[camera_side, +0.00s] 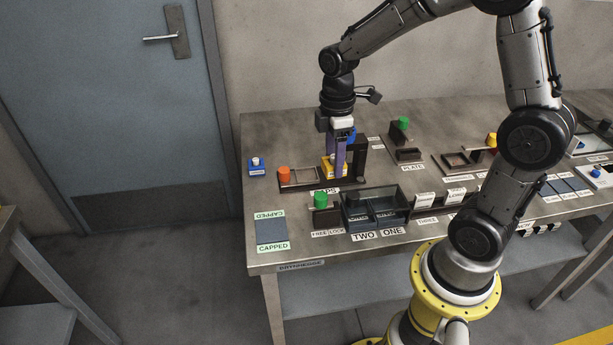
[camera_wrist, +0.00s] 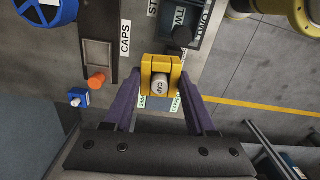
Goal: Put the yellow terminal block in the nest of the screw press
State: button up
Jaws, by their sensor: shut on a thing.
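My gripper (camera_side: 340,168) has purple fingers shut on the yellow terminal block (camera_wrist: 161,72). The block carries a round pale piece marked CAP on the side facing the wrist camera. In the side view the yellow block (camera_side: 328,172) shows low between the fingers, partly hidden by them; its height above the table is unclear. The screw press appears as a dark post (camera_side: 361,158) with a blue wheel, which shows in the wrist view (camera_wrist: 40,16). Its dark base has a shallow recess (camera_wrist: 97,54) beside an orange knob (camera_wrist: 97,81), left of the block in the wrist view.
A small blue box with a white button (camera_side: 257,169) stands left of the press. In front are a green-knobbed fixture (camera_side: 321,200), dark bins (camera_side: 372,207) and a flat CAPPED pad (camera_side: 271,231).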

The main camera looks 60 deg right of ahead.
jog(key=s+d, duration=0.1)
jog(key=d, duration=0.2)
jog(key=m, duration=0.1)
send_over(307, 176)
jog(key=s, duration=0.1)
jog(key=f, duration=0.7)
jog(key=shift+s+a+f, duration=0.1)
jog(key=shift+a+f, duration=0.1)
jog(key=shift+f, duration=0.2)
jog(key=shift+w+d+f, duration=0.15)
jog(key=shift+w+f, duration=0.4)
jog(key=shift+f, duration=0.1)
jog(key=shift+w+f, duration=0.1)
jog(key=shift+f, duration=1.5)
jog(key=shift+f, duration=0.2)
jog(key=o, duration=1.4)
jog(key=shift+c, duration=0.2)
jog(key=shift+r, duration=0.15)
